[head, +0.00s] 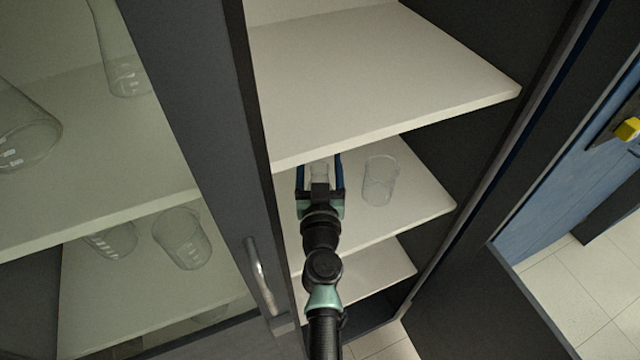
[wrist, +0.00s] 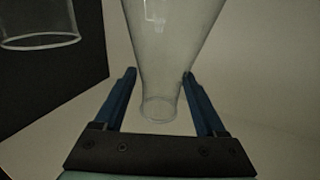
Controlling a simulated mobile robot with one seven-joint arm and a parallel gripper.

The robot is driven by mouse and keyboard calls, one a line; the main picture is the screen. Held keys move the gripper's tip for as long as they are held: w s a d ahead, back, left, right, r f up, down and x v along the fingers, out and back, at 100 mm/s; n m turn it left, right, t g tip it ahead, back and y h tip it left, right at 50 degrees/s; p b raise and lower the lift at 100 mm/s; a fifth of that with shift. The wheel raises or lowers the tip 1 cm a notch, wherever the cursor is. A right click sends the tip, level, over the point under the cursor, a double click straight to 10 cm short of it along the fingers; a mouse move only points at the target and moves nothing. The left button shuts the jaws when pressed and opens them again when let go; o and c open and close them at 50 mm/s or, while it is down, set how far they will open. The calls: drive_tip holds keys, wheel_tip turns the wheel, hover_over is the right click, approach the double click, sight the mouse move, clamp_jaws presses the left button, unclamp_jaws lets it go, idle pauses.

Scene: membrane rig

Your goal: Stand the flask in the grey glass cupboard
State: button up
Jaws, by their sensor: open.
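The flask (wrist: 172,60) is clear glass with white marks and a narrow neck that widens to the body. In the wrist view its neck is between the two blue fingers of my gripper (wrist: 160,90), which are open, with a gap at least on the left side. In the head view the flask (head: 320,172) shows faintly between the fingers, over the middle shelf of the open grey cupboard (head: 193,90). My gripper (head: 320,172) reaches into that bay. The flask's base is hidden, so I cannot see its contact with the shelf.
A clear beaker (head: 380,180) stands on the middle shelf (head: 425,207), right of my gripper. The upper shelf (head: 390,75) hangs close above. A glass-fronted door with a handle (head: 261,277) is at left, with several glass vessels behind it. The lower shelf (head: 375,278) looks bare.

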drive_tip(key=s, duration=1.1)
drive_tip(key=shift+s, duration=0.35)
drive_tip(key=shift+f, duration=0.1)
